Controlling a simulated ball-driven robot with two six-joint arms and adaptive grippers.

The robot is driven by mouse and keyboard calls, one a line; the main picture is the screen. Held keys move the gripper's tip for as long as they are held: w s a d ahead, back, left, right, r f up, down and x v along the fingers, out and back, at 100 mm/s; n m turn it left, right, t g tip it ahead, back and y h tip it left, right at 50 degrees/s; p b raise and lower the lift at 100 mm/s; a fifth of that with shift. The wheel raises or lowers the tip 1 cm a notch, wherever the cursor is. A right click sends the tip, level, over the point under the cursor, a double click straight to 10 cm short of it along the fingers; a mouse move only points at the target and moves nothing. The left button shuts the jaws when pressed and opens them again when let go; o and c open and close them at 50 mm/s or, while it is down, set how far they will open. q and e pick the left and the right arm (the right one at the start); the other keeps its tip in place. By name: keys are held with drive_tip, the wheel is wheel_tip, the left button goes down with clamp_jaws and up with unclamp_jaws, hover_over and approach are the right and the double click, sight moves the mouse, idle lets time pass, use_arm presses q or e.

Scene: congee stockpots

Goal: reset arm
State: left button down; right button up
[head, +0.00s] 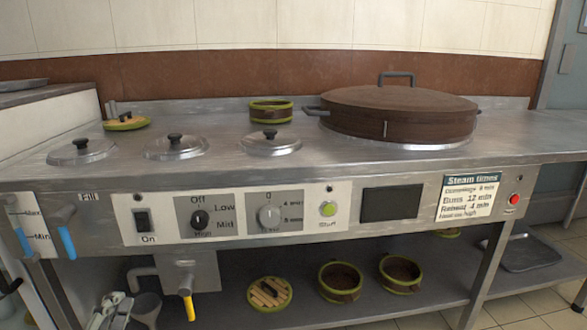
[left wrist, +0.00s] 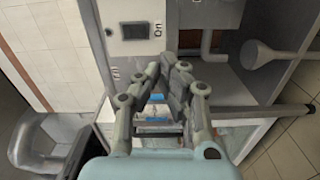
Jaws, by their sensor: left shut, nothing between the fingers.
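My left gripper (head: 112,300) shows at the lower left of the head view, in front of the counter's lower part. In the left wrist view its two grey fingers (left wrist: 164,72) come together at the tips. It is shut with nothing held. The front panel with the black On switch (left wrist: 135,31) lies beyond the fingertips. My right gripper is in neither view.
A steel counter (head: 320,165) carries several lids and a large brown steamer lid (head: 398,105). Blue-handled levers (head: 66,240) and a yellow-handled tap (head: 188,305) stick out at the front. Green-rimmed baskets (head: 340,282) stand on the lower shelf.

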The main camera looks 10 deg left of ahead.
use_arm(q)
drive_tip(key=s+d+f+m+g+h, duration=0.2)
drive_tip(key=s+f+m+g, duration=0.35)
drive_tip(key=s+f, duration=0.4)
drive_tip(key=s+d+f+m+g+h, duration=0.2)
drive_tip(key=s+d+f+m+g, duration=0.3)
drive_tip(key=f, duration=0.7)
drive_tip(key=s+a+f+m+g, duration=0.2)
drive_tip(key=s+m, duration=0.1)
drive_tip(key=s, duration=0.3)
drive_tip(key=s+a+f+m+g+y, duration=0.1)
drive_tip(key=s+f+m+g, duration=0.25)
drive_tip(key=s, duration=0.25)
drive_tip(key=s+a+f+m+g, duration=0.1)
drive_tip(key=s+a+m, duration=0.15)
drive_tip(key=s, duration=0.45)
drive_tip(key=s+r+p, duration=0.2)
drive_tip(key=s+p, duration=0.9)
drive_tip(key=p, duration=0.3)
drive_tip(key=shift+s+d+r, duration=0.15)
drive_tip(key=shift+d+r, duration=0.1)
drive_tip(key=shift+d, duration=0.05)
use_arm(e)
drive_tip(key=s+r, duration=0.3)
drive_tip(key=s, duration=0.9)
